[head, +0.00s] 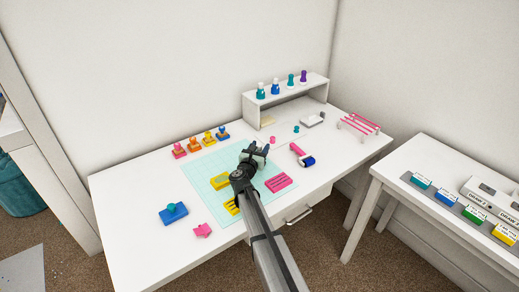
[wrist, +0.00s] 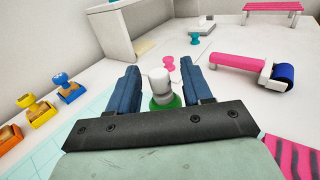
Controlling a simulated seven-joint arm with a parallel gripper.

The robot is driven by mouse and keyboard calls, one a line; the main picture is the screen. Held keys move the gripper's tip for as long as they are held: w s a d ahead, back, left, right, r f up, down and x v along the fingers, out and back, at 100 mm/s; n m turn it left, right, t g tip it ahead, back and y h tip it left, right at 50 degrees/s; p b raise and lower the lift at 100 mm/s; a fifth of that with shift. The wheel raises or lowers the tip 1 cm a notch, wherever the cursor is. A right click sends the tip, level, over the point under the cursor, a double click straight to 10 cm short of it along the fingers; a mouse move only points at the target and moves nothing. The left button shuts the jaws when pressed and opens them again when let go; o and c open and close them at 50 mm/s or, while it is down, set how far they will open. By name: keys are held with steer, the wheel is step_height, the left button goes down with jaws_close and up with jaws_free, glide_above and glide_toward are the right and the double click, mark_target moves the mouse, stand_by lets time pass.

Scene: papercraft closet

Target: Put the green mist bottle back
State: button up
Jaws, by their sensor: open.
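The green mist bottle (wrist: 163,101) stands upright in the wrist view, with a white top and a green lower part. It appears between the two blue fingers of my gripper (wrist: 164,84), with a gap on each side. My gripper is open. Its dark bar hides the foot of the bottle. In the head view my gripper (head: 253,152) is low over the far edge of the cutting mat (head: 202,161), and a white bit of the bottle shows beside it.
Several stamps (head: 208,138) stand in a row at the left back. A pink-handled blue roller (head: 307,161) lies to the right of my gripper. A pink stamp (head: 272,142) and a teal stamp (head: 296,129) stand before the shelf. A pink rack (head: 361,124) is at the right back.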

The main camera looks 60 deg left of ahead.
steer(key=v, duration=1.2)
